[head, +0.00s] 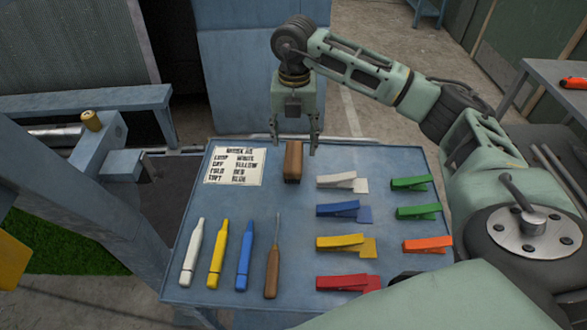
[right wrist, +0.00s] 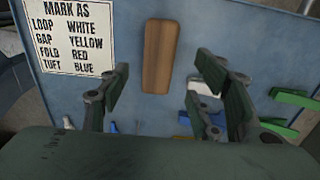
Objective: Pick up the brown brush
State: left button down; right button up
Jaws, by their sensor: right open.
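The brown brush (head: 293,162), a wooden-looking block, lies near the back of the blue table, right of the printed card. My right gripper (head: 294,146) points down at its far end, open, with one finger to each side of the brush in the picture. In the right wrist view the brush (right wrist: 160,57) shows between and beyond the spread fingers (right wrist: 164,75), with nothing held. I cannot tell the exact height of the fingertips above the table. My left gripper is not in view.
The blue table (head: 200,215) holds a card (head: 235,166), white, yellow and blue markers (head: 244,255), a wooden-handled pick (head: 273,265) and several coloured clips (head: 340,242) to the right. A blue machine frame (head: 85,235) stands left.

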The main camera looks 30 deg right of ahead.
aim_at(294, 155)
notch_tip(294, 155, down, 7)
jog(key=p, duration=0.3)
jog(key=shift+a, duration=0.1)
jog(key=shift+f, duration=0.4)
jog(key=shift+c, duration=0.2)
jog(key=c, duration=1.1)
